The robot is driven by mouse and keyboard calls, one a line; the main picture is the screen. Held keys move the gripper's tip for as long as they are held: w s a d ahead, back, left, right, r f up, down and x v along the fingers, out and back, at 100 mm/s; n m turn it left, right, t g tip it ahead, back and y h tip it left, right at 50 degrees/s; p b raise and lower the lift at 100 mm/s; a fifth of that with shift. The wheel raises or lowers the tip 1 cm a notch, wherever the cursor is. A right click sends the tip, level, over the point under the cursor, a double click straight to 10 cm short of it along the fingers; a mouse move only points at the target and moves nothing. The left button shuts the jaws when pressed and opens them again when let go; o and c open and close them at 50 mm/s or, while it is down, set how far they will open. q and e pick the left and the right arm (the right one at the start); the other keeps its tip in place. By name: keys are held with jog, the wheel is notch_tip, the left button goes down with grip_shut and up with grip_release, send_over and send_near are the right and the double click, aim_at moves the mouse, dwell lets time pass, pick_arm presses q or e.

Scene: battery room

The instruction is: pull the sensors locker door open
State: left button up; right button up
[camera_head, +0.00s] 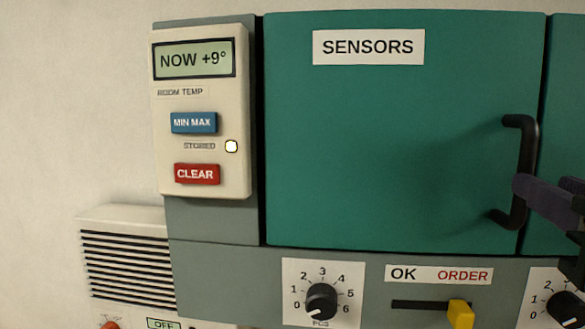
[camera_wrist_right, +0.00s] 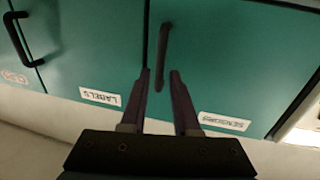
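The sensors locker door (camera_head: 390,150) is a teal panel labelled SENSORS, standing shut in the head view. Its black bar handle (camera_head: 527,150) is upright near the door's right edge. My right gripper (camera_head: 524,188) comes in from the right edge, its dark fingers at the lower half of the handle. In the right wrist view the handle (camera_wrist_right: 163,55) runs between the two open fingertips (camera_wrist_right: 160,78), with a gap showing beside it, so the fingers straddle the bar without being closed on it. My left gripper is not in view.
The labels locker door (camera_wrist_right: 95,50) adjoins the sensors door. A room temperature panel (camera_head: 203,110) is at the left. Below are a rotary knob (camera_head: 321,300), a yellow slider (camera_head: 460,314) beside an OK/ORDER label, and a vent box (camera_head: 125,265).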

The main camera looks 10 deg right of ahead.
aim_at(531, 171)
jog(key=p+x, duration=0.2)
jog(key=x, duration=0.2)
jog(key=shift+w+d+r+p, duration=0.15)
jog(key=shift+w+r+p, duration=0.15)
jog(key=shift+p, duration=0.1)
jog(key=shift+w+d+f, duration=0.2)
jog(key=shift+w+d, duration=0.05)
jog(key=shift+w, duration=0.4)
jog(key=shift+c, duration=0.3)
grip_shut()
